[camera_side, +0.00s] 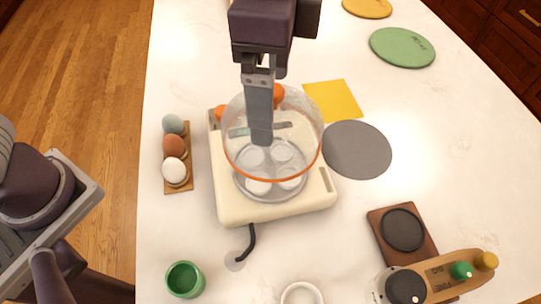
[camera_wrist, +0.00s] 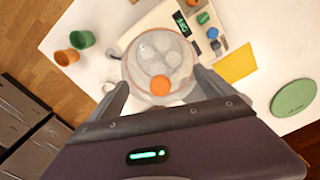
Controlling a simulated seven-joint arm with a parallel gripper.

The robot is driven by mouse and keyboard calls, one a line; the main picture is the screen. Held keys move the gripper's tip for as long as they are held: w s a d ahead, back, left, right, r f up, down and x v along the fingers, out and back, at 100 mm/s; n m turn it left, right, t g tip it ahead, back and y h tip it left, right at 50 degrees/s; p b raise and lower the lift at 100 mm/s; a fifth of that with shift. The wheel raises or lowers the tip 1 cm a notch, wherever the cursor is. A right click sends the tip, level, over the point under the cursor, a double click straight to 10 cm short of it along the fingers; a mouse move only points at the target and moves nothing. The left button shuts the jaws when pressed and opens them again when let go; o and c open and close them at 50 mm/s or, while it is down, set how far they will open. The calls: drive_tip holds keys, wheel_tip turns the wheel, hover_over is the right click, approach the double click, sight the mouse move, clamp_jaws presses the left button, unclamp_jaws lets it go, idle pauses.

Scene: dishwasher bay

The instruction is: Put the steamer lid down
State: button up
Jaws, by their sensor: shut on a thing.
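The steamer lid (camera_side: 306,128) is a clear dome with an orange rim and an orange knob (camera_wrist: 160,88). My gripper (camera_side: 262,139) is shut on the lid, with one finger on each side of it in the wrist view (camera_wrist: 160,78). The lid is over the cream steamer base (camera_side: 228,190). Its rim looks raised above the round steamer tray, but the exact gap is hard to tell. Several pale round shapes show in the tray through the clear dome. My finger hides part of the lid in the side view.
An egg holder (camera_side: 181,186) with several eggs stands left of the base. A grey disc (camera_side: 357,150) and yellow square (camera_side: 333,100) lie to the right. A green cup (camera_side: 185,279) is at the front left. A brown coaster (camera_side: 421,246) and wooden caddy (camera_side: 455,283) stand front right.

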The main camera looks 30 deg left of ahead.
wheel_tip(320, 180, down, 8)
drive_tip(key=shift+f, duration=0.1)
drive_tip(key=o, duration=1.6)
drive_tip(key=shift+f, duration=0.15)
drive_tip(key=r, duration=0.6)
drive_tip(key=shift+w+d, duration=0.25)
drive_tip(key=shift+r, duration=0.6)
drive_tip(key=s+a+r+n+t, duration=0.1)
drive_tip(key=s+a+n, duration=0.1)
drive_tip(key=a, duration=0.5)
drive_tip(key=s+a+r+n+t, duration=0.1)
drive_tip(key=s+a+r+n, duration=0.1)
drive_tip(key=a, duration=0.5)
drive_tip(key=s+a+r+n+t, duration=0.2)
drive_tip(key=s+a+n, duration=0.1)
drive_tip(key=a+n, duration=0.3)
drive_tip(key=shift+s+a+r+h, duration=0.25)
drive_tip(key=shift+s+a+h, duration=0.1)
drive_tip(key=shift+a, duration=0.3)
drive_tip(key=s+a+f+n, duration=0.1)
drive_tip(key=s+a+f+n+t, duration=0.1)
drive_tip(key=s, duration=0.1)
drive_tip(key=s+a+f+n, duration=0.1)
drive_tip(key=shift+s+a+n+t, duration=0.25)
drive_tip(key=shift+s+n+t, duration=0.05)
drive_tip(key=c, duration=1.1)
